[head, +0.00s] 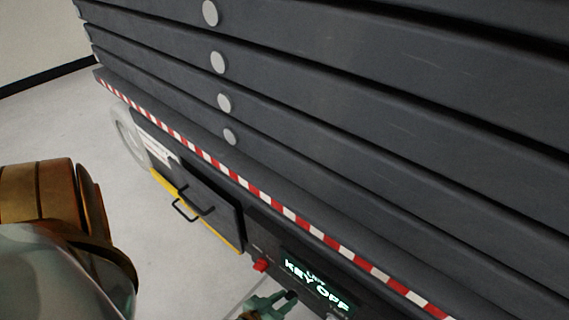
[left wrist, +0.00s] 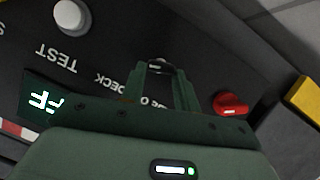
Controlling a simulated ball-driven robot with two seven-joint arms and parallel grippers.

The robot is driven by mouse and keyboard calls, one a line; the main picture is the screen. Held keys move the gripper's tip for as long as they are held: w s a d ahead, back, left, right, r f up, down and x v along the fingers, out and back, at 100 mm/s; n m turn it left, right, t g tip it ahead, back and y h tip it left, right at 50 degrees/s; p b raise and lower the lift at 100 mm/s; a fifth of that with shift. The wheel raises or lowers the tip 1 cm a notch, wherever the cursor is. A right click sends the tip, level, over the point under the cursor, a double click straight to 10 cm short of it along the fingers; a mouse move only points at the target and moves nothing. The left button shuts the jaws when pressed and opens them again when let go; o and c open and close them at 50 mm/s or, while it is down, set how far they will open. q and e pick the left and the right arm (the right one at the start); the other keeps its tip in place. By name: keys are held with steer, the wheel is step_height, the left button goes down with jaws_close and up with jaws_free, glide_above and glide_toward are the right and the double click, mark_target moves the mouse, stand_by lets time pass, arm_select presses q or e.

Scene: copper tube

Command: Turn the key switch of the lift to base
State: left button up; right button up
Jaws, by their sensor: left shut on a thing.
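The lift's control panel shows at the bottom of the head view, with a lit display (head: 316,286) reading "KEY OFF". My left gripper (head: 288,297) is at the panel, just left of the display. The key's exact angle cannot be made out. My right gripper is not in view.
A red knob (head: 262,265) sits left of the display, close to my gripper; it also shows in the left wrist view (left wrist: 231,104). A grey knob (left wrist: 70,15) is by the "TEST" label. The lift's dark stacked beams (head: 350,110) rise above. Open floor (head: 170,250) lies left.

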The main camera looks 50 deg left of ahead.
arm_select(q)
steer(key=n, duration=0.1)
steer(key=n+h, duration=0.1)
steer(key=n+t+h, duration=0.1)
steer(key=shift+s+a+f+n, duration=0.15)
steer(key=shift+a+f+n, duration=0.15)
steer(key=shift+n, duration=0.1)
stand_by(0.5)
steer(key=o, duration=1)
steer(key=shift+r, duration=0.1)
steer(key=shift+s+r, duration=0.1)
steer(key=shift+s, duration=0.2)
steer(key=p+v, duration=0.4)
steer(key=v, duration=1.1)
steer(key=shift+s+a, duration=0.15)
steer(key=shift+s, duration=0.2)
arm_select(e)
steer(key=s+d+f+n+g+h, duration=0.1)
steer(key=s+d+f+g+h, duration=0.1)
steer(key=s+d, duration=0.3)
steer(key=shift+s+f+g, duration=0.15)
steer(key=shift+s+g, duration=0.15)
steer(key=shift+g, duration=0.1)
arm_select(q)
steer(key=shift+s, duration=0.1)
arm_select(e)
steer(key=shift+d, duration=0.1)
